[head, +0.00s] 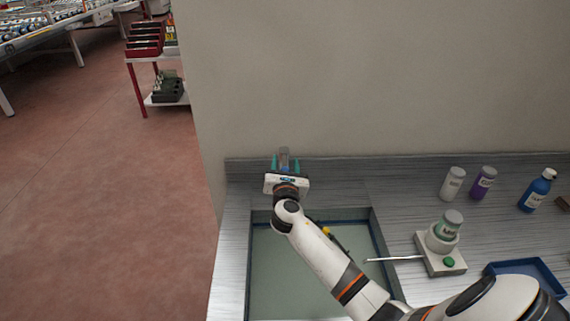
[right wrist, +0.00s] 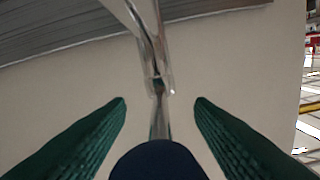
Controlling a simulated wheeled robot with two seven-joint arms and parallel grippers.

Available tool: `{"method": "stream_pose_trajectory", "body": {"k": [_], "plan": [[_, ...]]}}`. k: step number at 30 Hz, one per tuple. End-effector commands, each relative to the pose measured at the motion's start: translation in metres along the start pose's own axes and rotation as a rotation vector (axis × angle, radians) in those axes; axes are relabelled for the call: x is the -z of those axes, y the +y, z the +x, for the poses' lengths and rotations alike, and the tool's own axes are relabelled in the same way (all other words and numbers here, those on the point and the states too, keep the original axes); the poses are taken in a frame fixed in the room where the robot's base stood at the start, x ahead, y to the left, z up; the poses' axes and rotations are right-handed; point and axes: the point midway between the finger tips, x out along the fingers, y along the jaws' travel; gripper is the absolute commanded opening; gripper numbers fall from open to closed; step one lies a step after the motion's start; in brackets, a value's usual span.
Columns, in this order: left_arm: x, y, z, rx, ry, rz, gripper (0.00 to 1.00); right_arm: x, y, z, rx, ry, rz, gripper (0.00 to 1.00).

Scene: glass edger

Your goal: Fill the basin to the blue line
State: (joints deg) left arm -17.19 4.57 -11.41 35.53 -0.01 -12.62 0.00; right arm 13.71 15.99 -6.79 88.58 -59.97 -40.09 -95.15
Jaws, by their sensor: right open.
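The basin (head: 262,290) is sunk into the grey counter at the centre bottom of the head view, with a dark blue line (head: 379,240) along its inner walls. Its inside looks flat grey-green; I cannot tell the water level. A chrome tap (head: 284,154) stands at the back edge, and shows in the right wrist view (right wrist: 150,35). My right gripper (head: 286,163) is open, its green fingers on either side of the tap in the picture; in the right wrist view the fingers (right wrist: 160,105) appear apart from it. My right arm hides part of the basin. My left gripper is out of view.
Right of the basin are a white device with a green button (head: 449,262), a thin rod (head: 395,259) reaching toward the basin, a blue tray (head: 527,265), and white (head: 453,184), purple (head: 483,184) and blue (head: 536,191) bottles. A wall stands behind the counter.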

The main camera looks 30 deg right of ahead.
Motion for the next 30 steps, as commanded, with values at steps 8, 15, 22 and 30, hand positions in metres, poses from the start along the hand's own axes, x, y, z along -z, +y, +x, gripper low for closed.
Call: {"method": "stream_pose_trajectory", "body": {"k": [8, 15, 22, 30], "plan": [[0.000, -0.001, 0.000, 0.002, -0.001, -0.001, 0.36, 0.000, 0.000, 0.000, 0.000, 0.001, 0.000, 0.32], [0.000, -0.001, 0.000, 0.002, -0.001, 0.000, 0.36, 0.000, 0.000, 0.000, 0.000, 0.001, 0.000, 0.00], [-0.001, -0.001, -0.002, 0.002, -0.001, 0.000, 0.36, 0.001, 0.001, 0.000, 0.013, -0.001, -0.002, 0.00], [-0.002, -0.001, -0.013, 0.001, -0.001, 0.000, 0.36, 0.005, 0.010, 0.001, 0.125, -0.023, -0.006, 0.00]]}}
